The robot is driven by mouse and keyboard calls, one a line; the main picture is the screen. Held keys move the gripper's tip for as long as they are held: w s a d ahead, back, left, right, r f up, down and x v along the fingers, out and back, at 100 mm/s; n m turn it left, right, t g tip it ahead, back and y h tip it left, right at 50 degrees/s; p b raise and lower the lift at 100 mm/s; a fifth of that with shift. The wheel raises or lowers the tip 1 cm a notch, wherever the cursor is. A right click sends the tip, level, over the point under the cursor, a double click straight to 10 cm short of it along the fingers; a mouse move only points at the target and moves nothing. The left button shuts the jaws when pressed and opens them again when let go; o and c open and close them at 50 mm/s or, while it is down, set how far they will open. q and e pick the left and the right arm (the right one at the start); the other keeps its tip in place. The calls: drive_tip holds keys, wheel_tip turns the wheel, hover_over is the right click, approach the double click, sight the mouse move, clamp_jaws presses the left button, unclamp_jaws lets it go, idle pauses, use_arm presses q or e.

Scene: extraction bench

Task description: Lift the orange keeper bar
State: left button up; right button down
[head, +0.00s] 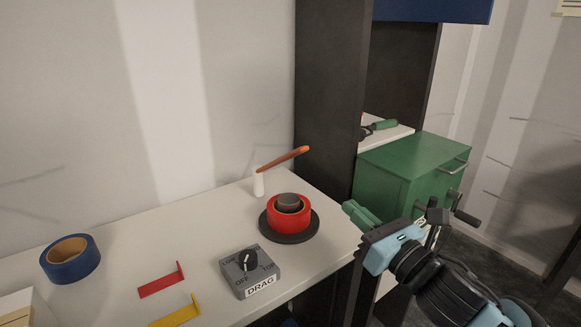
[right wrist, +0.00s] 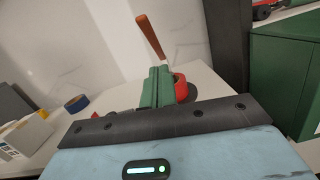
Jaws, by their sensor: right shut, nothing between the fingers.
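The orange keeper bar (head: 286,159) sticks up at a slant from a short white post (head: 258,184) at the back of the bench, behind the red ring (head: 288,218). In the right wrist view the keeper bar (right wrist: 150,36) stands beyond the fingertips, with its lower part running down behind them. My right gripper (head: 352,212) is at the bench's right edge, to the right of the red ring and apart from the bar. Its green fingers are shut together and empty. My left gripper is not in view.
The red ring sits on a dark round base around a grey core. A grey DRAG dial box (head: 249,271), red bracket (head: 162,282), yellow bracket (head: 176,314) and blue tape roll (head: 70,260) lie on the bench (head: 140,246). A dark upright (head: 330,90) and green cabinet (head: 412,172) stand right.

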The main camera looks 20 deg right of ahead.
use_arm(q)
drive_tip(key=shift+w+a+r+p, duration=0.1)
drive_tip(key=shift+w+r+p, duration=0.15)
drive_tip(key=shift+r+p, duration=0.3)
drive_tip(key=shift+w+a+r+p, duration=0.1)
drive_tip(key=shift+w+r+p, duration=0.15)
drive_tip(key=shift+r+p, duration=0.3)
use_arm(e)
drive_tip(key=w+a+r+n+y, duration=0.1)
drive_tip(key=w+a+r, duration=0.4)
drive_tip(key=w, duration=0.5)
drive_tip(key=shift+n, duration=0.4)
drive_tip(key=shift+a, duration=0.1)
